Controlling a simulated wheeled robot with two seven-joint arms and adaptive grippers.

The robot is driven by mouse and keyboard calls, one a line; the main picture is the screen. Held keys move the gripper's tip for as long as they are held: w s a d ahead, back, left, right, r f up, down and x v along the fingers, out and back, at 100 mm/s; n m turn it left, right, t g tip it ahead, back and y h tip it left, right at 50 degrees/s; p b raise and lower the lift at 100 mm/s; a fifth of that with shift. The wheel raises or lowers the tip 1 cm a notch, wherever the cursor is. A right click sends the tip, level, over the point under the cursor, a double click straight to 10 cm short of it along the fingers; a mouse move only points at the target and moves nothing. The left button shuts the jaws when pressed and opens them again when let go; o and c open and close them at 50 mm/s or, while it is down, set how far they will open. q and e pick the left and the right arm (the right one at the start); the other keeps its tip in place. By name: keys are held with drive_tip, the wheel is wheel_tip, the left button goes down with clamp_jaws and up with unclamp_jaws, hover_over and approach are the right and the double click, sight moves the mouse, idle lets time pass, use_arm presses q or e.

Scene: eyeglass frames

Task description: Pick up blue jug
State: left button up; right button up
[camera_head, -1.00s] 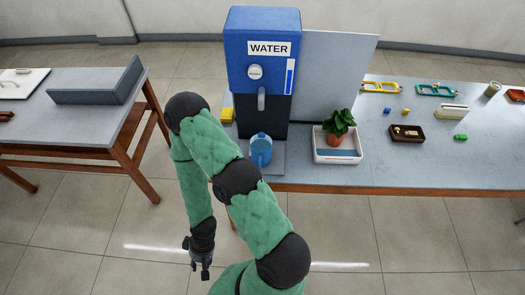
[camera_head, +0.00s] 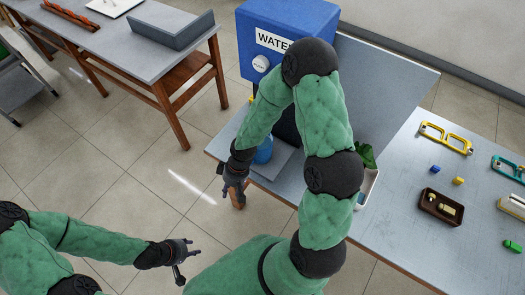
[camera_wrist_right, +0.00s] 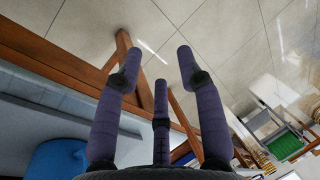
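The blue jug (camera_head: 263,152) stands at the foot of the water dispenser (camera_head: 285,45), partly hidden by my right arm in the head view. A rounded blue surface that looks like the jug (camera_wrist_right: 56,160) fills the lower left of the right wrist view. My right gripper (camera_head: 233,190) is at the table's front edge, just in front and to the left of the jug. Its fingers are spread and empty in the right wrist view (camera_wrist_right: 158,62), apart from the jug. My left gripper (camera_head: 184,259) is open and empty over the floor.
A grey panel (camera_head: 385,90) stands beside the dispenser. A plant (camera_head: 364,156) in a white tray is partly behind my right arm. Eyeglass frames (camera_head: 446,138), a brown box (camera_head: 441,206) and small blocks lie at right. Another table (camera_head: 150,40) stands at left.

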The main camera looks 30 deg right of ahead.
sight(263, 155)
drive_tip(key=w+d+r+n+h, duration=0.1)
drive_tip(key=d+r, duration=0.2)
drive_tip(key=r, duration=0.1)
drive_tip(key=w+d+r+n+h+b, duration=0.1)
drive_tip(key=d+r+n, duration=0.1)
drive_tip(key=d+r, duration=0.2)
drive_tip(key=w+d+r+n+h+b, duration=0.1)
drive_tip(key=d+r, duration=0.2)
drive_tip(key=r, duration=0.3)
drive_tip(key=shift+w+d+r+h, duration=0.25)
drive_tip(key=shift+d+h, duration=0.05)
wheel_tip(263, 155, down, 6)
drive_tip(key=shift+r+b, duration=0.25)
drive_tip(key=shift+b, duration=0.6)
drive_tip(key=shift+w+f+b, duration=0.15)
drive_tip(key=shift+f+b, duration=0.4)
drive_tip(key=shift+f, duration=0.75)
drive_tip(key=shift+w+f+b, duration=0.15)
drive_tip(key=shift+f+b, duration=0.4)
drive_tip(key=shift+f, duration=0.75)
drive_tip(key=shift+r, duration=0.1)
clamp_jaws()
